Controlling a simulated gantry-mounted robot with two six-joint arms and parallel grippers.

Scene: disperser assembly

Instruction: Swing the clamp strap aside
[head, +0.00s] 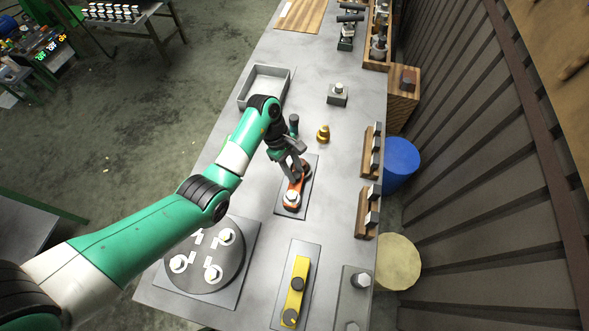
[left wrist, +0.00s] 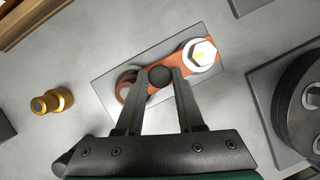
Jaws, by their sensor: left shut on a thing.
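The clamp strap is an orange bar (left wrist: 136,91) lying on a grey rectangular plate (head: 310,175) on the table. A large silver hex bolt (left wrist: 201,54) sits at one end of the strap; it also shows in the head view (head: 291,198). A dark round knob (left wrist: 160,76) stands on the strap's middle. My left gripper (left wrist: 158,88) is shut on this knob, with one finger on each side of it. In the head view my left gripper (head: 299,176) comes down over the strap and hides part of it. My right gripper is not in view.
A brass fitting (head: 323,133) stands just beyond the plate. A round dark fixture with several bolts (head: 206,276) lies to the near left. A yellow bar (head: 298,280) lies on a plate nearer. A grey tray (head: 286,85) stands at the far left. Wooden racks (head: 364,205) line the right edge.

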